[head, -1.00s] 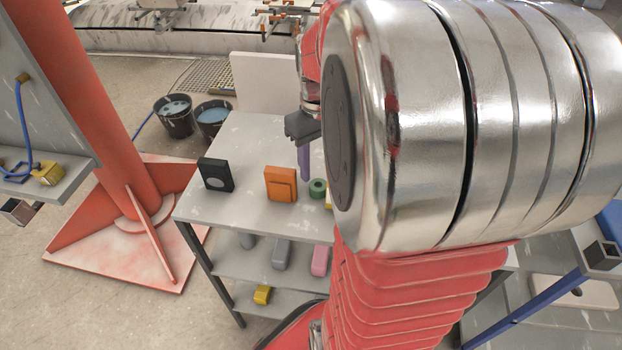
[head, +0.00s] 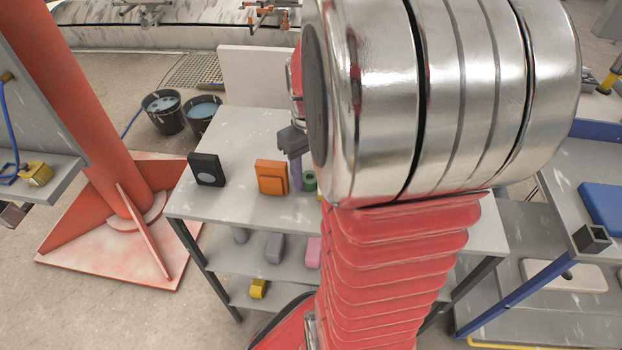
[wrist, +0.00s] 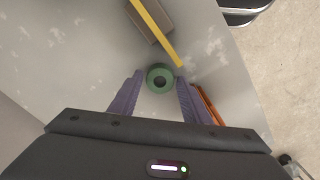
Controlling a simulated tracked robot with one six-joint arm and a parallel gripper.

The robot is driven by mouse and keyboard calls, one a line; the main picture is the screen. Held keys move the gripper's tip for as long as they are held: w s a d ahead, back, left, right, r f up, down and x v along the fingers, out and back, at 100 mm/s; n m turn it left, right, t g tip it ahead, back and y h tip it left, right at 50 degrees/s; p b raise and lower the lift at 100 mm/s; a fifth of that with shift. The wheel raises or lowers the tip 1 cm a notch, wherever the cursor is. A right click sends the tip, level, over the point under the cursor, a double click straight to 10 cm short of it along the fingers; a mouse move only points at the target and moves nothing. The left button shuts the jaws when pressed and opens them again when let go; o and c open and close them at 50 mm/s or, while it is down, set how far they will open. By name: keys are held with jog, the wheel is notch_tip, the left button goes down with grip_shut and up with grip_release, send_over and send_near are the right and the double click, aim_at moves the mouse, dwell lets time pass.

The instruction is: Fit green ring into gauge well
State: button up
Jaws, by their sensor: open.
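The green ring (head: 309,181) rests on the top of the grey table, just right of the orange block and partly hidden by my arm in the head view. In the wrist view the green ring (wrist: 160,77) lies flat, its dark hole facing the camera. My gripper (wrist: 160,83) is open, with one purple finger on each side of the ring. Its fingers (head: 296,172) also show just beside the ring in the head view. I cannot tell whether they touch it. I cannot identify the gauge well for sure.
An orange block (head: 271,177) and a black block (head: 207,169) with a pale disc stand left of the ring. A yellow strip (wrist: 155,32) lies by a brownish block near the ring. A pale plate with a dark hole (head: 540,272) lies on the right-hand stand.

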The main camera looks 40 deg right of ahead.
aim_at(309, 176)
jog(key=c, duration=0.9)
jog(key=shift+r, duration=0.1)
notch_tip(309, 176, up, 18)
jog(key=shift+f, duration=0.1)
dwell(0.4)
dwell(0.5)
